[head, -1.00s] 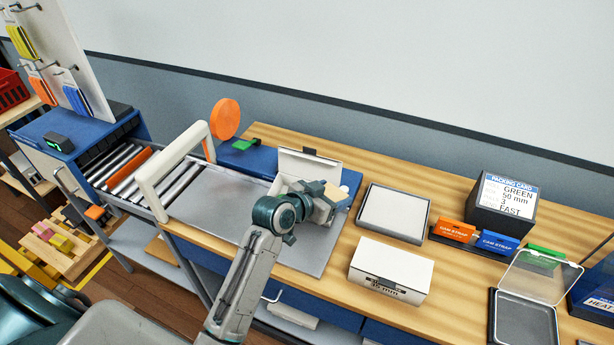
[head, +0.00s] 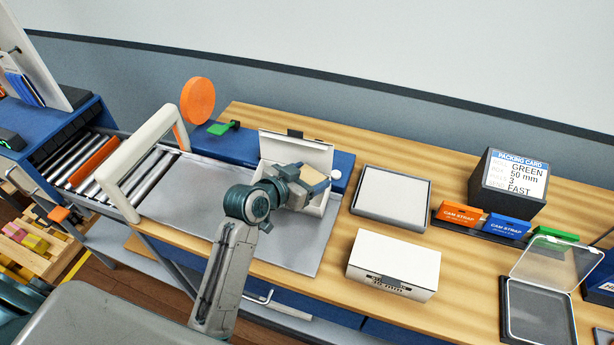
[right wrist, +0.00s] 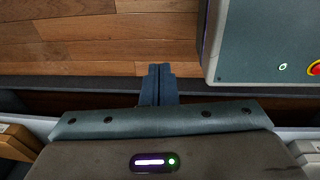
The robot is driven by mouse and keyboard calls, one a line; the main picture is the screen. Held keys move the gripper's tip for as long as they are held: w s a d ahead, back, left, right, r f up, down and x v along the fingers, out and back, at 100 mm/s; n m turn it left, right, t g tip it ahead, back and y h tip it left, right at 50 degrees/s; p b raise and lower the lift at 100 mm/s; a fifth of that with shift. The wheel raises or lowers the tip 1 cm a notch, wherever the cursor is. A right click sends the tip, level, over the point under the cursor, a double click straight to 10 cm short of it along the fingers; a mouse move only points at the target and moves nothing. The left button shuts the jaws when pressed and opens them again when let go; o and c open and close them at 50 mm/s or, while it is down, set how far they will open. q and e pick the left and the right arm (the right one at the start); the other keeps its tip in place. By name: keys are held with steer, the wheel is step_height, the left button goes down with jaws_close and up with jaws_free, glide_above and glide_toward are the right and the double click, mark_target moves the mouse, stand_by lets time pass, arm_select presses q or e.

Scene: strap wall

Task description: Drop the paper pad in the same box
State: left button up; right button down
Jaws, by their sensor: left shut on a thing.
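A white box (head: 297,150) stands open on the grey mat at the back of the bench, its lid upright. My left gripper (head: 303,186) is over the box's opening and shut on a tan paper pad (head: 314,176). The gripper and pad hide most of the box's inside, so I cannot tell what lies in it. My right gripper (right wrist: 157,85) shows in the right wrist view with its fingers together and nothing visible between them, above a wooden floor.
A closed white box (head: 393,265) and a grey tray with a pale top (head: 392,196) stand to the right. Orange (head: 459,214) and blue strap packs (head: 506,226) lie before the packing card (head: 514,178). A clear-lidded case (head: 541,310) is far right. A roller conveyor (head: 85,165) is left.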

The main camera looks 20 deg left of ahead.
arm_select(q)
steer(key=shift+r, duration=0.1)
steer(key=shift+s+r, duration=0.1)
steer(key=shift+s, duration=0.4)
steer(key=shift+f, duration=0.3)
steer(key=shift+w+f, duration=0.15)
steer(key=shift+f, duration=0.05)
steer(key=o, duration=0.9)
steer(key=shift+o, duration=0.2)
arm_select(e)
steer(key=shift+s+a+f, duration=0.2)
